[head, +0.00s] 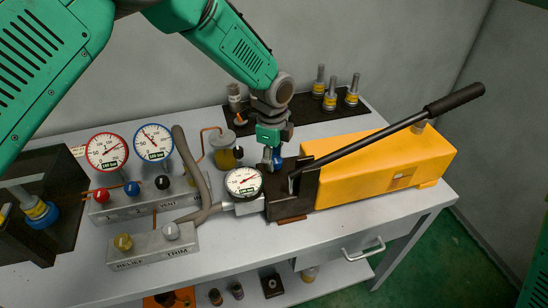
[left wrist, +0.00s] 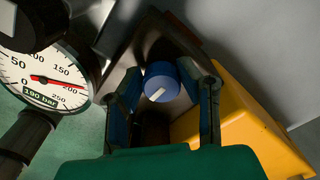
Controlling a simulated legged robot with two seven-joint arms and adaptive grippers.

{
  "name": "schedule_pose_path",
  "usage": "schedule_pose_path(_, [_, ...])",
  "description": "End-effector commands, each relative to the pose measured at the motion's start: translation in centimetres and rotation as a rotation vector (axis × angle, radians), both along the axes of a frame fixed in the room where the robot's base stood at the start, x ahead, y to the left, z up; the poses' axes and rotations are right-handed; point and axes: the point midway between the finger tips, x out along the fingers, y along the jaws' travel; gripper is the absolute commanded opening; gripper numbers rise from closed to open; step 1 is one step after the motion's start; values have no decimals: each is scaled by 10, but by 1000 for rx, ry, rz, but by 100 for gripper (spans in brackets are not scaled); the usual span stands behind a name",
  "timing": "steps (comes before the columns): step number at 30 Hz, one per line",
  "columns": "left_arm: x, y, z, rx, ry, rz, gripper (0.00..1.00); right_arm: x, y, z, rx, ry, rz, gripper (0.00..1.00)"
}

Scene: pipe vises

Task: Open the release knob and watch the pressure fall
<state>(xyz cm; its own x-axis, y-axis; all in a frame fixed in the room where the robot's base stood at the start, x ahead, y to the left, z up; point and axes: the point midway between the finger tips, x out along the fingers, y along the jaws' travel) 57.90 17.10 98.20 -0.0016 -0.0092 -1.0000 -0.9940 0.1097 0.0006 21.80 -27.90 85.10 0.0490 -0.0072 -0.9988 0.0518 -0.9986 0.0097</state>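The release knob (left wrist: 161,82) is blue with a white pointer mark and sits at the near end of the yellow hand pump (head: 380,165). My left gripper (head: 272,160) comes down on it from above. In the left wrist view its fingers lie on both sides of the knob, apparently touching it. In the head view the fingers hide much of the knob (head: 278,160). The pump's pressure gauge (head: 243,181) is left of the knob. In the left wrist view the gauge (left wrist: 40,70) reads 190 bar, its red needle high on the scale. My right gripper is not in view.
The pump's black handle (head: 390,130) slants up to the right. A valve block with red and blue gauges (head: 130,205) and a relief/trim block (head: 152,245) stand at left. A dark hose (head: 203,185) runs between. Several fittings (head: 330,95) stand behind. The bench's front right is clear.

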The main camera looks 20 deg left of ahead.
Motion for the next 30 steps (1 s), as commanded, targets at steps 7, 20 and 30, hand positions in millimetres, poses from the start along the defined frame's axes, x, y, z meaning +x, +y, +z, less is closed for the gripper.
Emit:
schedule_pose_path(7, [1,-3,1,11,-1,3,2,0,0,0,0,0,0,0])
schedule_pose_path(20, [2,-6,3,3,-4,189,2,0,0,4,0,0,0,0])
schedule_pose_path(30, [3,-8,3,3,-5,505,2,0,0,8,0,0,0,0])
